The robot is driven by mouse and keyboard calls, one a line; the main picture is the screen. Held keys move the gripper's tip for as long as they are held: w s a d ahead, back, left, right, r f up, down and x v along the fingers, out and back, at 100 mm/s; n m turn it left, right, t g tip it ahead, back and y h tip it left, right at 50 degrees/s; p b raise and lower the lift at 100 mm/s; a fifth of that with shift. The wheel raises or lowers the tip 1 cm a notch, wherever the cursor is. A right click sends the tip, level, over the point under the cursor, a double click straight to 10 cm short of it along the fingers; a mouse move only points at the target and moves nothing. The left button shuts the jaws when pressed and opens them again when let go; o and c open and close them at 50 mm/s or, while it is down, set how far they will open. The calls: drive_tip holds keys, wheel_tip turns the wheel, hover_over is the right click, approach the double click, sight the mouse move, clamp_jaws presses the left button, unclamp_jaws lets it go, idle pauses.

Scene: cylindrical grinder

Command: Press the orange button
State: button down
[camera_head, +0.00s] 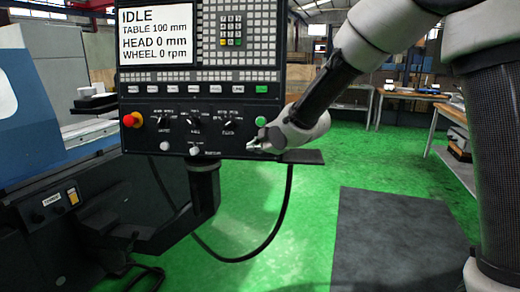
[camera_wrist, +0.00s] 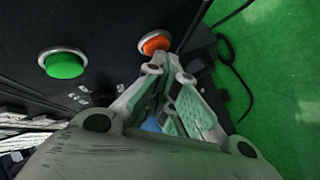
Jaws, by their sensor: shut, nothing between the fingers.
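The orange button (camera_wrist: 155,43) is round with a pale rim on the dark panel, at the top middle of the wrist view. My gripper (camera_wrist: 168,64) is shut and empty, its fingertips right at the orange button and overlapping its lower edge in the picture. I cannot tell whether they touch it. In the head view my gripper (camera_head: 253,145) is at the lower right of the control panel (camera_head: 180,138), and the orange button does not show there. A green button (camera_wrist: 63,63) lies left of the orange one in the wrist view; it also shows in the head view (camera_head: 261,121).
A red knob (camera_head: 132,119) is at the panel's left end. The screen (camera_head: 157,35) reads IDLE, TABLE 100 mm, HEAD 0 mm, WHEEL 0 rpm. A black ledge (camera_head: 302,157) juts out right of the panel, and a cable (camera_head: 283,215) hangs below.

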drive_tip(key=shift+s+a+r, duration=0.1)
drive_tip(key=shift+s, duration=0.75)
drive_tip(key=s, duration=0.3)
drive_tip(key=s+r, duration=0.1)
drive_tip(key=s, duration=0.1)
drive_tip(key=shift+a, duration=0.3)
drive_tip(key=shift+w, duration=0.1)
